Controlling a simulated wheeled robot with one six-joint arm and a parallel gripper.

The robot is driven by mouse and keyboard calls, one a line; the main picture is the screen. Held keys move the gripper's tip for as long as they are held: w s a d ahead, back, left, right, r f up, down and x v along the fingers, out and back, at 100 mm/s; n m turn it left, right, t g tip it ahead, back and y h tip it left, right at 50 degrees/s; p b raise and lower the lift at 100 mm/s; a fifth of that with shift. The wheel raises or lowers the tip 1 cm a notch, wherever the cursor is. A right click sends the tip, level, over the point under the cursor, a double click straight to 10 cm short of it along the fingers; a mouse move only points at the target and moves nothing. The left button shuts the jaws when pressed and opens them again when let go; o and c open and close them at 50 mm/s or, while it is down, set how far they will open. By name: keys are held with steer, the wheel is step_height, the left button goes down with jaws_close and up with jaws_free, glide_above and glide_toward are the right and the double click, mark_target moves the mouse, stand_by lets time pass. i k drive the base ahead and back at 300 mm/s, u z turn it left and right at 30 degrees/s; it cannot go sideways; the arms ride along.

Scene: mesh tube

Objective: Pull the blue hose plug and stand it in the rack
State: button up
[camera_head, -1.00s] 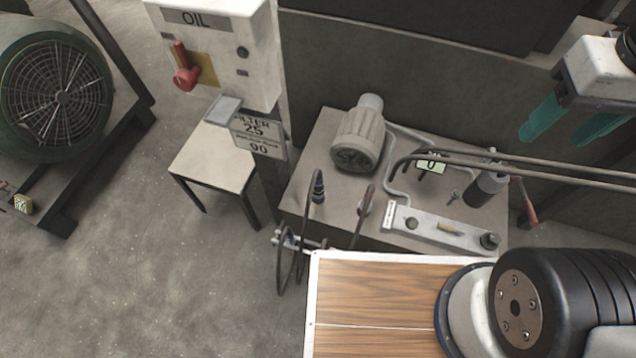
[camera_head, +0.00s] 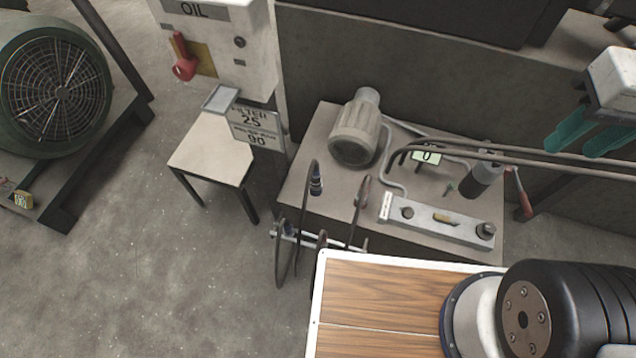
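The blue hose plug (camera_head: 317,184) sits upright at the left end of the grey power unit's top (camera_head: 325,118), with a dark hose looping up from it. A second hose end with a reddish collar (camera_head: 363,190) is to its right. A silver bar (camera_head: 305,240), which looks like the rack, runs along the unit's front, with hoses hanging by it; its slots are too small to make out. My gripper (camera_head: 573,148), with teal fingers, is at the upper right, far from the plug. Its fingers are apart with nothing between them.
A motor (camera_head: 355,132), dark pipes (camera_head: 470,150) and a valve block (camera_head: 440,220) crowd the unit's top. The OIL cabinet (camera_head: 220,45), a sign (camera_head: 257,130) and a small table (camera_head: 212,150) stand left. The floor at lower left is clear.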

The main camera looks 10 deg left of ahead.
mark_target(316, 182)
steer(key=k, duration=0.25)
steer(key=u, duration=0.7)
steer(key=i, duration=0.5)
steer(key=u, duration=0.05)
